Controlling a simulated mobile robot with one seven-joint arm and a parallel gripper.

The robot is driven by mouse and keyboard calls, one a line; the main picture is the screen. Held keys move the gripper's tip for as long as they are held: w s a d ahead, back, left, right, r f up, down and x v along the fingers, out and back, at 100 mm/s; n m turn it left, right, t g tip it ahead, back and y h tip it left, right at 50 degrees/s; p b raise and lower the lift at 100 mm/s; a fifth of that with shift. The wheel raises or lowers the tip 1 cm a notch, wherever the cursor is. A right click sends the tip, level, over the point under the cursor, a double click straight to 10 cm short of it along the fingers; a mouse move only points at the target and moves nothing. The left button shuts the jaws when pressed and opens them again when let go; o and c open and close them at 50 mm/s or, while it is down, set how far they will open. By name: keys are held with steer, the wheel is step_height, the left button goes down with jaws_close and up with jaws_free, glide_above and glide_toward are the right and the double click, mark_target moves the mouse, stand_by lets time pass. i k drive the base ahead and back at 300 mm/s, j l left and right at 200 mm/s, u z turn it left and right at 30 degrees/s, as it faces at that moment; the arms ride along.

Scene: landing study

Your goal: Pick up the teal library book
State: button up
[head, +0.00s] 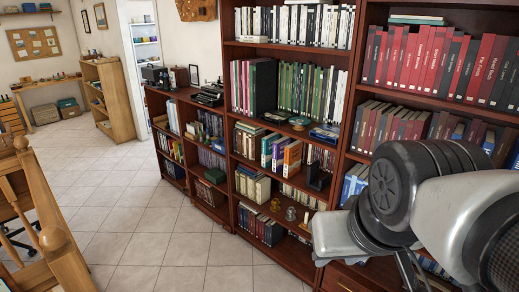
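I cannot single out the teal library book with certainty. A flat book with a teal-looking cover (417,17) lies on a small stack high in the right bookcase. An upright green-teal book (268,149) stands in a middle shelf of the centre bookcase, beside orange and purple ones. My arm fills the lower right in front of the right bookcase. The fingers of my gripper are not visible in the head view.
Tall dark-wood bookcases (356,92) line the right side, and a lower bookcase (185,95) stands further back. A wooden railing (52,240) is at the lower left. The tiled floor (150,225) between them is clear. A doorway opens at the back.

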mark_target(267, 141)
steer(key=i+u, duration=0.2)
steer(key=i, duration=0.35)
steer(key=i+u, duration=0.2)
steer(key=i, duration=0.3)
steer(key=i+u, duration=0.2)
steer(key=i, duration=0.35)
steer(key=i+l+u, duration=0.15)
steer(key=i, duration=0.35)
steer(key=i+l+u, duration=0.2)
steer(key=i, duration=0.3)
steer(key=l, duration=0.1)
